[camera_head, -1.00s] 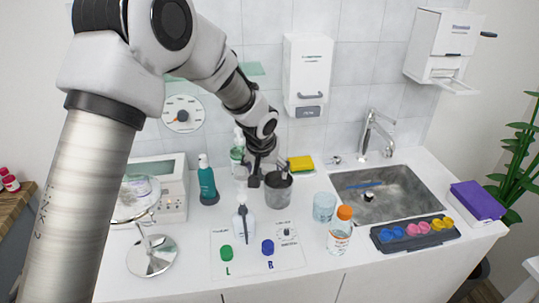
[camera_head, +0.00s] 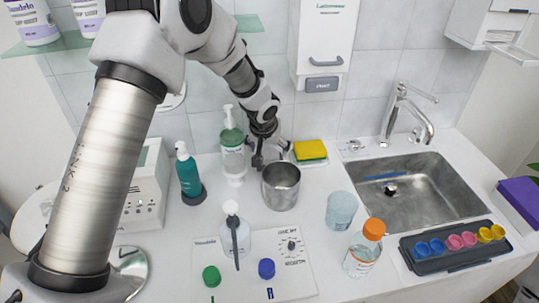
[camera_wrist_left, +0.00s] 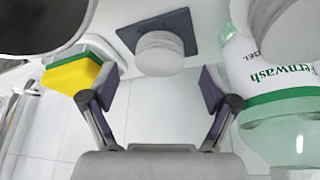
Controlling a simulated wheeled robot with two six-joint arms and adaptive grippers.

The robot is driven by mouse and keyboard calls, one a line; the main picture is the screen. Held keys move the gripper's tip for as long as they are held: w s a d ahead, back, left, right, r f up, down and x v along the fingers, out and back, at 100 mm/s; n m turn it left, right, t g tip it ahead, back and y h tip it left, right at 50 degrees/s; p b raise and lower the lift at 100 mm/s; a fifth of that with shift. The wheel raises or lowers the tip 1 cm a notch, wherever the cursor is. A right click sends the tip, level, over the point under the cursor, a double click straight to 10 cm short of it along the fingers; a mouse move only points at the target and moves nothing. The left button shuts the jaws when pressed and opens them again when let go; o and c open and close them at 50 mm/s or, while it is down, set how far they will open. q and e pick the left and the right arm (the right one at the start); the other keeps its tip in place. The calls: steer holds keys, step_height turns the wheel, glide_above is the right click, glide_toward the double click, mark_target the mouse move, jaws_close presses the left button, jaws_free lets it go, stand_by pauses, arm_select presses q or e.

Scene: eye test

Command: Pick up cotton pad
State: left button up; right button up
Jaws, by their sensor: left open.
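In the left wrist view, a short white round stack that looks like cotton pads (camera_wrist_left: 160,55) sits on a dark square plate (camera_wrist_left: 128,34). My left gripper (camera_wrist_left: 158,88) is open, its two fingers spread to either side of the stack's line, with nothing between the tips. In the head view the left gripper (camera_head: 270,158) is low behind the metal cup, between the pump bottle and the sponge. The stack on the dark plate is hidden there. A second white round object (camera_head: 235,180) stands before the pump bottle; I cannot tell what it is. My right gripper is not in view.
Close around the gripper are the metal cup (camera_head: 281,190), the green-labelled pump bottle (camera_head: 232,155) and the yellow-green sponge (camera_head: 310,151). A teal bottle (camera_head: 188,175) stands left. A glass (camera_head: 341,212), an orange-capped bottle (camera_head: 360,258) and the sink (camera_head: 425,195) are right.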

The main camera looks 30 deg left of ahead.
mark_target(269, 154)
arm_select(q)
steer(key=shift+x, duration=1.25)
steer(key=shift+r, duration=0.15)
steer(key=shift+s, duration=0.1)
steer(key=c, duration=0.8)
steer(key=shift+r, duration=0.1)
step_height(269, 154, up, 10)
steer(key=shift+f, duration=0.1)
